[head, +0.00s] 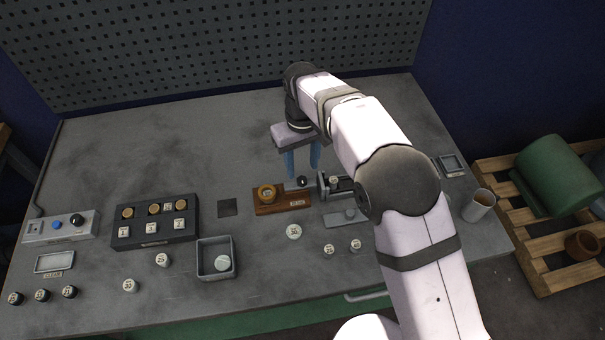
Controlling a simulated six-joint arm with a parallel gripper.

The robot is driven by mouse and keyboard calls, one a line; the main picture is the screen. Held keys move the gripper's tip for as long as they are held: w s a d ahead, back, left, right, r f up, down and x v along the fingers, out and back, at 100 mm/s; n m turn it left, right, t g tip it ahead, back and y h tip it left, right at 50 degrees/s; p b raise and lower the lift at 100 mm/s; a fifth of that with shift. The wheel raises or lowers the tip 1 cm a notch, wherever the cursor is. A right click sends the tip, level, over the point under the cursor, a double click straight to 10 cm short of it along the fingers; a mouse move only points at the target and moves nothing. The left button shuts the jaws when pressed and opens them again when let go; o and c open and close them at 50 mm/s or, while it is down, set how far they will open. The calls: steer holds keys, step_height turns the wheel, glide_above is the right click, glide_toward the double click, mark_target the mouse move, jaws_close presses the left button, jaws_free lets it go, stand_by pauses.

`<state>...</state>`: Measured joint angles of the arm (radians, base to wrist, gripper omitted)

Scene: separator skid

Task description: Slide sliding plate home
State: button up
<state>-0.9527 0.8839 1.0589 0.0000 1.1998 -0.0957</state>
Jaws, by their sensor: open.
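My gripper (302,170) points down with its two blue fingers apart and empty. It hangs over the right part of a brown wooden base (268,208). A small grey plate with a dark knob (302,182) lies at the right end of this base, just below the fingertips; it looks like the sliding plate. I cannot tell whether the fingers touch it. A grey metal fixture (345,215) stands right of the base, partly hidden by my arm.
A dark block with several labelled pieces (155,238), an open grey bin (216,274) and a control box (60,226) stand on the left. Loose round numbered pieces lie along the front. A cup (479,205) stands at the right edge. The back of the bench is clear.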

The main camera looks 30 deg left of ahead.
mark_target(303, 181)
steer(key=shift+f+p, duration=0.9)
steer(key=shift+f, duration=1.85)
steer(key=shift+c, duration=0.5)
